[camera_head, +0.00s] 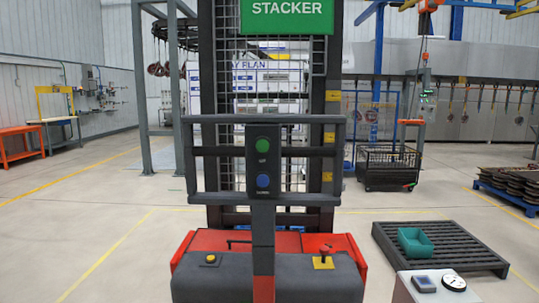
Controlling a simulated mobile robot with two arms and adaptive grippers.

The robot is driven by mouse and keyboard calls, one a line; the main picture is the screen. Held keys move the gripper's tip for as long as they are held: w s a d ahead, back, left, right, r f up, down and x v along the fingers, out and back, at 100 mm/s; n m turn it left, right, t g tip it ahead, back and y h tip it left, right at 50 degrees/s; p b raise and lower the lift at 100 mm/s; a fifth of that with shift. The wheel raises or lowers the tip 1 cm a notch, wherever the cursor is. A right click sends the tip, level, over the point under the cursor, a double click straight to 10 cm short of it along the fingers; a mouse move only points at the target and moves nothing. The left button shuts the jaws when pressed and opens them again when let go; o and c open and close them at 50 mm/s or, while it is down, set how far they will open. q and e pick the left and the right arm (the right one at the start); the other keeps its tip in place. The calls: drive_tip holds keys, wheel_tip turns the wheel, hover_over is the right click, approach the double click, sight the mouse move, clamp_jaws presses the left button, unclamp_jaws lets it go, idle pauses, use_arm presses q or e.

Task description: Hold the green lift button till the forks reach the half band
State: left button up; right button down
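The stacker stands right in front of me in the head view, its mast (204,90) rising behind a dark handle frame. The green lift button (262,145) is on the upper part of a black control panel (263,163) at the middle of the frame. A blue button (263,181) sits below it. Nothing touches either button. Several yellow bands mark the right mast post, including an upper one (332,95), a middle one (329,137) and a lower one (327,177). I cannot tell which is the half band. The forks are not clearly visible. Neither gripper is in view.
The stacker's red and grey body (210,280) fills the near floor, with a red knob (324,250) on top. A dark pallet (450,252) with a teal bin (414,243) lies to the right. A wire cart (388,168) stands behind. The left floor is open.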

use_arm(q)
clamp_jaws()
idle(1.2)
